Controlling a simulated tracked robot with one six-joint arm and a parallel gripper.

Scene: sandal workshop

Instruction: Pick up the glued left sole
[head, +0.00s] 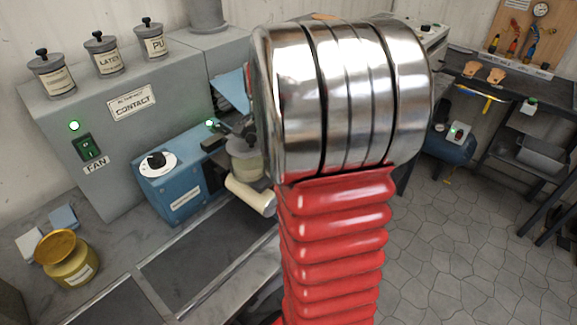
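I cannot make out a glued left sole for certain. Two small tan, foot-shaped pieces, one on the left (472,69) and one on the right (496,76), lie on the dark bench at the back right. They are too small to tell whether they are soles or carry glue. My arm's shiny metal joint and red ribbed sleeve fill the middle and hide much of the scene. My gripper does not show clearly; dark parts left of the joint cannot be told apart from the machine there.
A grey cabinet (130,140) with several labelled pots stands at the left. A blue machine (172,190) with a dial and a pale roller (250,196) are beside it. A yellow jar (68,262) is on the bench front. A blue tank (450,148) stands on open stone floor (470,240).

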